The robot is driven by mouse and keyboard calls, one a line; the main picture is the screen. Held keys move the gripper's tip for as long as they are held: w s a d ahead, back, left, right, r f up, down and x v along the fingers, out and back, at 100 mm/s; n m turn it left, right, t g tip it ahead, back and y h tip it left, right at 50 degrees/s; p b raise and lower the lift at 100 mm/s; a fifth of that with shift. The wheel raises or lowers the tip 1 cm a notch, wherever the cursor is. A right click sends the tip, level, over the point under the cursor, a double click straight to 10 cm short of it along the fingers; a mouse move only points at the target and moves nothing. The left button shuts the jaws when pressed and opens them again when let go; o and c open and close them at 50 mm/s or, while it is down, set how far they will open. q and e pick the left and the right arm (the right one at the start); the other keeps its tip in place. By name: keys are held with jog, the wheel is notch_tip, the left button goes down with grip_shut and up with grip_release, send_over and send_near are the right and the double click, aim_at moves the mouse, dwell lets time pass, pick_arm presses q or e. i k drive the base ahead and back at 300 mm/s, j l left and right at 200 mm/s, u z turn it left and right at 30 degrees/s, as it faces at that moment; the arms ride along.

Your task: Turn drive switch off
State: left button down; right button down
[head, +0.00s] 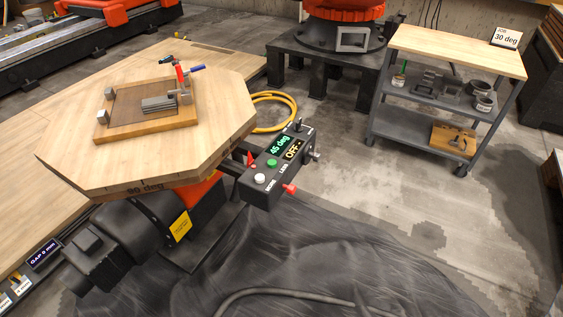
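A dark control box (268,182) sticks out from the right side of the octagonal wooden turntable (215,125). Its upper display (279,146) reads 45 deg in green, and its lower display (293,151) reads OFF in yellow. A white button (260,178) and a green button (271,163) are on its top. A black toggle (298,124) stands at its far end, and a red-tipped lever (290,188) juts from its near right side. A grey knob (315,155) is on the right side. The labels are too small to tell which is the drive switch. Neither gripper is in view.
A wooden board with a clamp and metal blocks (130,127) lies on the turntable. A sign on the cart (440,52) reads 30 deg. A yellow hose (291,103) lies behind the box. Black sheeting (300,255) covers the floor in front; the floor right of the box is clear.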

aim_at(298, 128)
jog(key=i+l, duration=0.2)
jog(key=i, duration=0.25)
jog(key=i+l+u, duration=0.1)
jog(key=i, duration=0.35)
